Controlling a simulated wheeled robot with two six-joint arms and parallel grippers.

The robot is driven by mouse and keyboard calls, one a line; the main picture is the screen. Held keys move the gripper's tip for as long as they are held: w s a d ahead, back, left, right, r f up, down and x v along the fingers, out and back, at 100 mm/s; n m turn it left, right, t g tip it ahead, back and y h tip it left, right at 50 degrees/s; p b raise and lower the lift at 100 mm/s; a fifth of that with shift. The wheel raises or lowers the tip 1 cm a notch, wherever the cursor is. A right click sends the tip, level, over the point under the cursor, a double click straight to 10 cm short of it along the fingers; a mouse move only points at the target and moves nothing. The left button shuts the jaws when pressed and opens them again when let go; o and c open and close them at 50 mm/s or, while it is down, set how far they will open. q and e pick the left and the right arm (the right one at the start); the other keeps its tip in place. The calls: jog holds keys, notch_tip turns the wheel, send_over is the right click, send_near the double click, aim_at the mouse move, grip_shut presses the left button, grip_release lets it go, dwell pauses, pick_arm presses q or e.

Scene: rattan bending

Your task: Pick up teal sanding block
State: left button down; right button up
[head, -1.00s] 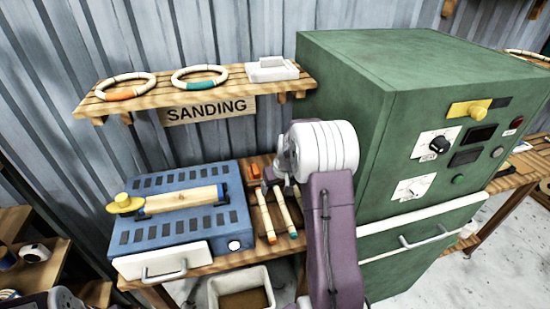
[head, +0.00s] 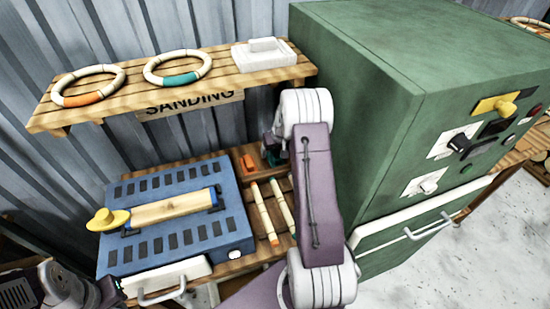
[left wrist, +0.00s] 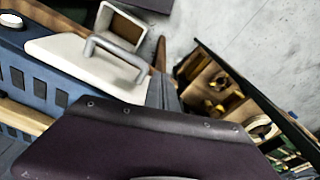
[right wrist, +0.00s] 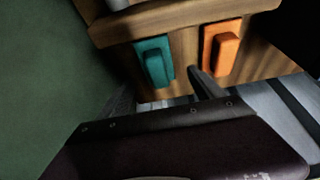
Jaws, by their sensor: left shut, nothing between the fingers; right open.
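The teal sanding block (right wrist: 153,62) stands on a wooden holder, left of an orange block, in the right wrist view. My right gripper (right wrist: 164,92) is open and empty, with its fingers pointing toward the teal block from either side and the block just beyond the fingertips. In the head view my right gripper (head: 271,150) is at the back of the bench beside the green cabinet, and it mostly hides the teal block. My left gripper (left wrist: 161,85) is shut and empty, near the white drawer front of the blue box.
The orange block (head: 248,163) sits close to the teal one. The green cabinet (head: 350,150) stands right beside my right arm. A shelf (head: 215,88) with two rings overhangs the bench. The blue box (head: 170,245) and rattan sticks (head: 264,215) occupy the bench.

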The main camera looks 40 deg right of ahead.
aim_at(276, 154)
jog(key=x, duration=0.3)
jog(key=shift+s+d+f+p, duration=0.1)
jog(key=shift+f+p, duration=0.25)
jog(key=shift+p, duration=0.05)
jog(key=shift+w+f, duration=0.2)
jog(key=shift+f, duration=0.1)
jog(key=c, duration=1.5)
jog(key=shift+r, duration=0.1)
